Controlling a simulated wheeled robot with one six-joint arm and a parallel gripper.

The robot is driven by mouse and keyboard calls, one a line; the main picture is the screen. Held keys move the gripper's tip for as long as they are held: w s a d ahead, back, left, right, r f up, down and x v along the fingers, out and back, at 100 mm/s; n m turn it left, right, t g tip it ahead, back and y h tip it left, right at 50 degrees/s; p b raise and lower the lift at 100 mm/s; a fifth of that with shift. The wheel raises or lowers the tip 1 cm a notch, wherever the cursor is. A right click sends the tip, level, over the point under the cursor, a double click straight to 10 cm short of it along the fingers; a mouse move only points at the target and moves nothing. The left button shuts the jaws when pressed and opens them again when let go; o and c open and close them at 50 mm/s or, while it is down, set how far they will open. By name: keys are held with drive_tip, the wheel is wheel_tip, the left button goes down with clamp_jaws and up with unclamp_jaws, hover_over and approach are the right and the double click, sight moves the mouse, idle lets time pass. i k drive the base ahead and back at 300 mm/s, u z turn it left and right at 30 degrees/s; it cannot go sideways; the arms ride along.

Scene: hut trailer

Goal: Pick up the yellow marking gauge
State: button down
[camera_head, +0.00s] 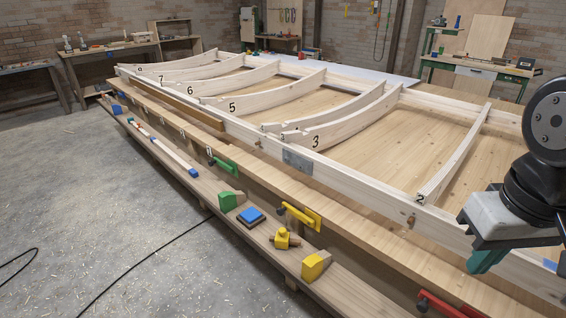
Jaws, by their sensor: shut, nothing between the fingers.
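The yellow marking gauge (283,238), with a yellow body and a short wooden crosspiece, lies on the low plank shelf along the front of the long bench. It sits between a blue-topped dark block and a yellow-faced wooden wedge. My gripper (485,262) is at the right edge, above the bench's near timber rail, well to the right of the gauge. Its teal fingers are shut and empty; my wrist hides part of them.
The low shelf (345,293) also holds a green wedge (230,200), the blue-topped block (251,216) and the yellow-faced wedge (316,266). Yellow (300,215), green (222,162) and red (440,305) clamps jut from the bench edge. Numbered curved ribs (330,128) stand on the bench. The concrete floor (120,215) at left is mostly clear, with a black cable.

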sight(282, 239)
drive_tip(key=u, duration=0.35)
drive_tip(key=k, duration=0.4)
drive_tip(key=u, duration=1.8)
drive_tip(key=i, duration=0.75)
drive_tip(key=z, duration=0.6)
drive_tip(key=i, duration=0.85)
drive_tip(key=z, duration=0.8)
